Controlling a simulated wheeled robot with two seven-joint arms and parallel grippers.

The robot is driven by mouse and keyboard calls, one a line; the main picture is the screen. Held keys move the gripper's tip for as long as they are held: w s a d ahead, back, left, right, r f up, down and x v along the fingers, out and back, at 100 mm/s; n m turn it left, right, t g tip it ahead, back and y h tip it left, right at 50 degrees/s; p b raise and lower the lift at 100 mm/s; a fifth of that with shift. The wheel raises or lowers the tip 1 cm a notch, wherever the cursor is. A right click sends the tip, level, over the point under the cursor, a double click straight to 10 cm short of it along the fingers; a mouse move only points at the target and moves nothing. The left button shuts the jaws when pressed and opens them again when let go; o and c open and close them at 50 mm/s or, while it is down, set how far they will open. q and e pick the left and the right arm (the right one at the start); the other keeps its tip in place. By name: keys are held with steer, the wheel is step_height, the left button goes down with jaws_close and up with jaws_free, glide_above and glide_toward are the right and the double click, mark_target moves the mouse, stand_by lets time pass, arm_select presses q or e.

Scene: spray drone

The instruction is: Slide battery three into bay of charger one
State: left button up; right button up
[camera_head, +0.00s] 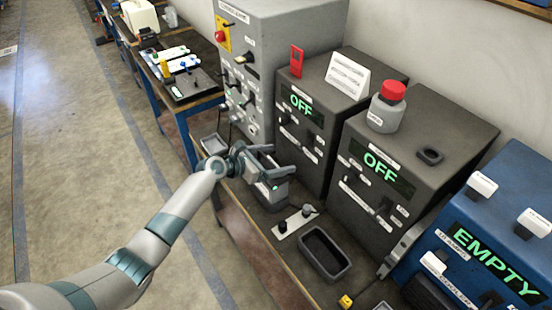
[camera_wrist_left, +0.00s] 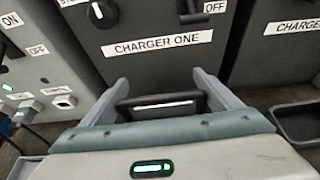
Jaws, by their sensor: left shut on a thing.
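Charger one (camera_head: 284,92) is a dark grey box with a green OFF display. In the left wrist view its CHARGER ONE label (camera_wrist_left: 158,43) is straight ahead, above the fingers. My left gripper (camera_head: 277,164) is low in front of charger one, its fingers pointing toward it. It is shut on a dark block with a pale label strip (camera_wrist_left: 163,105), seen between the two fingers in the wrist view. Its number cannot be read, so I cannot tell if it is battery three. Whether any part of it is inside the bay is hidden. My right gripper is not in view.
A second dark box (camera_head: 440,128) showing OFF stands to the right, then a blue unit (camera_head: 497,213) reading EMPTY. A grey control cabinet (camera_head: 283,22) stands left. An open dark tray (camera_head: 326,253) and a small yellow block (camera_head: 346,301) lie on the bench's front part.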

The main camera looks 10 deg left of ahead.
mark_target(269, 166)
arm_select(q)
steer(key=shift+w+f+b, duration=0.15)
steer(key=shift+f+b, duration=0.95)
steer(key=shift+f, duration=0.5)
stand_by(0.7)
steer(key=o, duration=1.9)
steer(key=shift+o, duration=0.5)
steer(key=shift+s+f, duration=0.35)
steer(key=b+v, duration=0.3)
steer(key=v, duration=1.4)
steer(key=shift+r, duration=0.25)
steer(key=shift+a, duration=0.15)
